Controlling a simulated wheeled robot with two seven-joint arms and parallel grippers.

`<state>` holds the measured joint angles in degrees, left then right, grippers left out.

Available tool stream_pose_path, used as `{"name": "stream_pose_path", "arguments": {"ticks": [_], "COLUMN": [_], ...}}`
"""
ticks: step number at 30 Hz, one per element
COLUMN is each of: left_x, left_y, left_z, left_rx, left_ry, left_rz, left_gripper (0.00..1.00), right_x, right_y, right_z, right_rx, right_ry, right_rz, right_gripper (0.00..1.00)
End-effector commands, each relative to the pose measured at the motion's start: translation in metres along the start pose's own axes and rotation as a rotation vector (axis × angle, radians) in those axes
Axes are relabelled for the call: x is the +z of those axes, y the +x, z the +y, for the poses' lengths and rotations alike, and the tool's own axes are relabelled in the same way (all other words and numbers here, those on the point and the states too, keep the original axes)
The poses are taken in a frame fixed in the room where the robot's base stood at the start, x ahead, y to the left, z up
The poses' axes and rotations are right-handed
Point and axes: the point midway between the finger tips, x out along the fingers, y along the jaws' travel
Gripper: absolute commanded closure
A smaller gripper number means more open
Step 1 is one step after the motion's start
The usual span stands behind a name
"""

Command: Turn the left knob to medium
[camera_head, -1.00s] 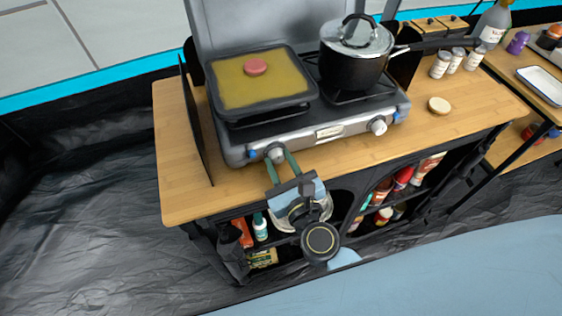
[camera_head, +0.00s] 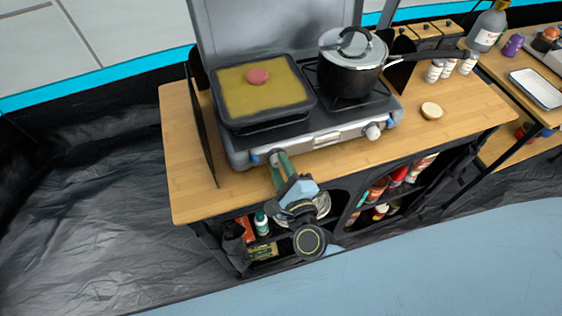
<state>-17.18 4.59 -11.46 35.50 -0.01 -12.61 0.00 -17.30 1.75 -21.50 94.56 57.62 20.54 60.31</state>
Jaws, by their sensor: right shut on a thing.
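The camp stove (camera_head: 236,158) stands on the wooden counter, with its lid raised behind it. Its left knob (camera_head: 275,156) is on the front panel and is mostly covered by my gripper. My right gripper (camera_head: 278,160) reaches up from below and is shut on the left knob. The knob's marking is hidden, so its setting cannot be read. The right knob (camera_head: 373,131) is clear of the gripper. My left gripper is not in view.
A square griddle pan (camera_head: 282,113) with a pink patty (camera_head: 258,76) sits on the left burner. A lidded black pot (camera_head: 345,80) sits on the right one. Shelves with bottles lie below the wooden counter (camera_head: 187,140).

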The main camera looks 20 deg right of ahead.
Motion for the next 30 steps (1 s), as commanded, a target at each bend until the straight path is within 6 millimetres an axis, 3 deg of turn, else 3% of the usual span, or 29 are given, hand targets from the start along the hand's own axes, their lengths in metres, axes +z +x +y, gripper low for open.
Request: {"name": "stream_pose_path", "arguments": {"ticks": [15,30], "left_x": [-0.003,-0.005], "left_y": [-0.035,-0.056], "left_z": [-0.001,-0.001], "left_rx": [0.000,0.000], "left_ry": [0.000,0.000], "left_rz": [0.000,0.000], "left_gripper": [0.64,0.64], "right_x": [0.002,0.001], "right_y": [0.000,0.000], "right_z": [0.000,0.001], "right_rx": [0.008,0.012], "right_ry": [-0.491,-0.908], "right_rz": [0.026,0.047], "right_gripper": [0.92,0.92]}}
